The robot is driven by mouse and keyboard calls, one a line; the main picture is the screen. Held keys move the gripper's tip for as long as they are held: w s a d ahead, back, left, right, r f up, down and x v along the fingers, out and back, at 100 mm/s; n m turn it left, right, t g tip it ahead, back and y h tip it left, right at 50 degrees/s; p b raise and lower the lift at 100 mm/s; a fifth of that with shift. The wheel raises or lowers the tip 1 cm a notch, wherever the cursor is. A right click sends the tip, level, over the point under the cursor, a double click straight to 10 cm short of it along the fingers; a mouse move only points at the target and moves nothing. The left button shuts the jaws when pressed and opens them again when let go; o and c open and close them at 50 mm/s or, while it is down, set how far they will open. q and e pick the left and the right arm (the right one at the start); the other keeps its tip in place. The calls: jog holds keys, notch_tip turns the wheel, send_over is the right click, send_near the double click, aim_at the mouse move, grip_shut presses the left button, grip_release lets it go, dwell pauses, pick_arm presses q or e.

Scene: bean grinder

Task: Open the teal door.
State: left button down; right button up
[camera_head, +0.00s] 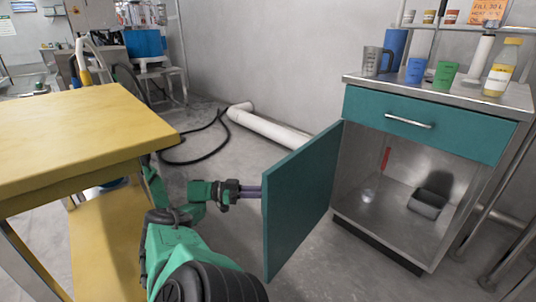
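The teal door (302,200) of the metal cabinet stands wide open, swung out from its left side towards me. Its inner face shows, and its outer face and any handle there are hidden. My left gripper (248,192) is at the outer side of the door, by its free edge. Its fingers point right and their tips disappear behind the door. I cannot tell whether they touch it or hold anything. My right gripper is not in view.
The cabinet (385,195) holds a dark object (428,203) and a red item (386,158). A closed teal drawer (425,122) is above, with cups and a bottle on top. A yellow table (80,135) stands left. A white pipe (268,128) and black hose lie behind.

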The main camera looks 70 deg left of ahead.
pick_arm(q)
jog(key=shift+s+f, duration=0.1)
jog(key=c, duration=0.8)
grip_release()
jog(key=shift+c, duration=0.2)
